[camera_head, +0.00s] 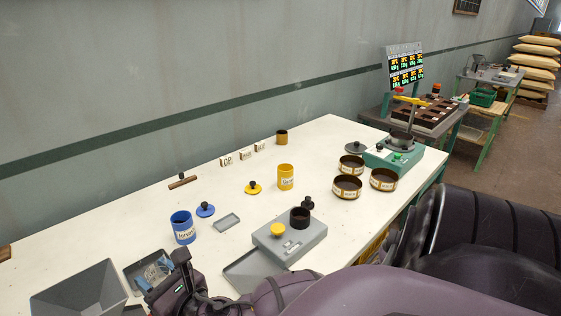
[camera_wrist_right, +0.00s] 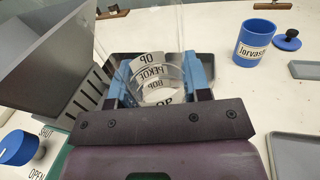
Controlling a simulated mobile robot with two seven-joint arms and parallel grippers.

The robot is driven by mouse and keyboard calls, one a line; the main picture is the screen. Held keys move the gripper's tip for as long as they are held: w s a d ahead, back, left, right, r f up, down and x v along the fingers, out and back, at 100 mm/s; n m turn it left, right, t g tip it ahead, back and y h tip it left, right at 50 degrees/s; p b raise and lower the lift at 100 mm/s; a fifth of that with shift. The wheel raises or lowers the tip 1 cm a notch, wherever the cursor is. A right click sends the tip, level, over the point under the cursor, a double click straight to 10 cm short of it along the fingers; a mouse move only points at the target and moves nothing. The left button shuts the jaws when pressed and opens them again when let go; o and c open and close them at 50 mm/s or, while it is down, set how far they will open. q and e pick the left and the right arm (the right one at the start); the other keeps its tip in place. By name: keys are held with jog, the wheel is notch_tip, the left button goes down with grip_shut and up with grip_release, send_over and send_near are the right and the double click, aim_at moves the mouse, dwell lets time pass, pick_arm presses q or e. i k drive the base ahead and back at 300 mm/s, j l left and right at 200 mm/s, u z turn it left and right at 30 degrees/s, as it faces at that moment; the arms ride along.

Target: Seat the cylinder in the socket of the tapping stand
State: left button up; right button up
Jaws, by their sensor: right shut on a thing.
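A clear, see-through cylinder (camera_wrist_right: 163,38) stands between the blue fingers of my right gripper (camera_wrist_right: 156,85) in the right wrist view. The fingers are shut on it, and card lettering shows through its wall. In the head view my right gripper (camera_head: 172,272) is at the lower left, over a dark tray; the cylinder is hard to make out there. What looks like the tapping stand, a grey box (camera_head: 274,244) with a yellow button (camera_head: 278,230) and a dark round socket (camera_head: 300,217), sits to the right of the gripper, apart from it. My left gripper is not in view.
A grey hopper (camera_head: 80,292) stands left of the gripper. A blue tin (camera_head: 183,227), yellow tin (camera_head: 285,177) and their lids stand behind. A flat grey tray (camera_head: 256,273) lies before the stand. Several sieves (camera_head: 347,187) and a green machine (camera_head: 385,157) are at right.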

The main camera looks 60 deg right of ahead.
aim_at(300, 220)
jog(key=k+z, duration=0.15)
jog(key=k, duration=0.45)
jog(key=z, duration=1.3)
jog(key=l, duration=0.25)
jog(key=i+l, duration=0.15)
jog(key=l+u, duration=0.2)
jog(key=i+l+u, duration=0.2)
jog(key=l, duration=0.2)
jog(key=k, duration=0.1)
